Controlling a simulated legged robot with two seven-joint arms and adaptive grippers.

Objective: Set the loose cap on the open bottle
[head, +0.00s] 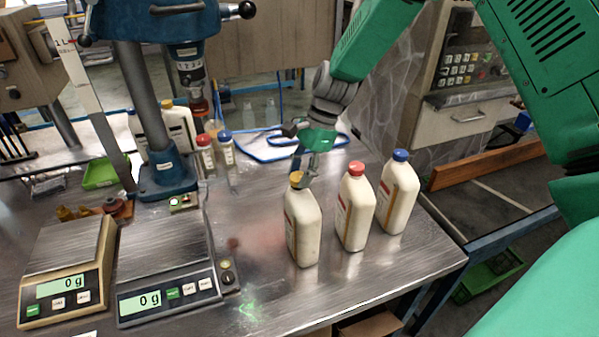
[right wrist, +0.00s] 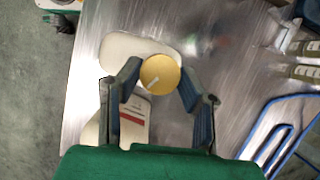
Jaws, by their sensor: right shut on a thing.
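My right gripper (head: 306,174) comes down from above and is shut on the yellow cap (head: 296,178). The cap also shows between the two fingers in the right wrist view (right wrist: 160,72). The white bottle with a yellow label edge (head: 303,228) stands upright on the metal table directly below the cap. The cap is at the bottle's top, and its neck is hidden; I cannot tell whether the cap touches it. In the right wrist view this bottle (right wrist: 122,48) shows partly behind the cap. My left gripper is not in view.
A red-capped bottle (head: 355,208) and a blue-capped bottle (head: 397,193) stand close to the right. Two scales (head: 168,290) and a blue press (head: 165,172) stand at the left. The table is clear in front of the bottles.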

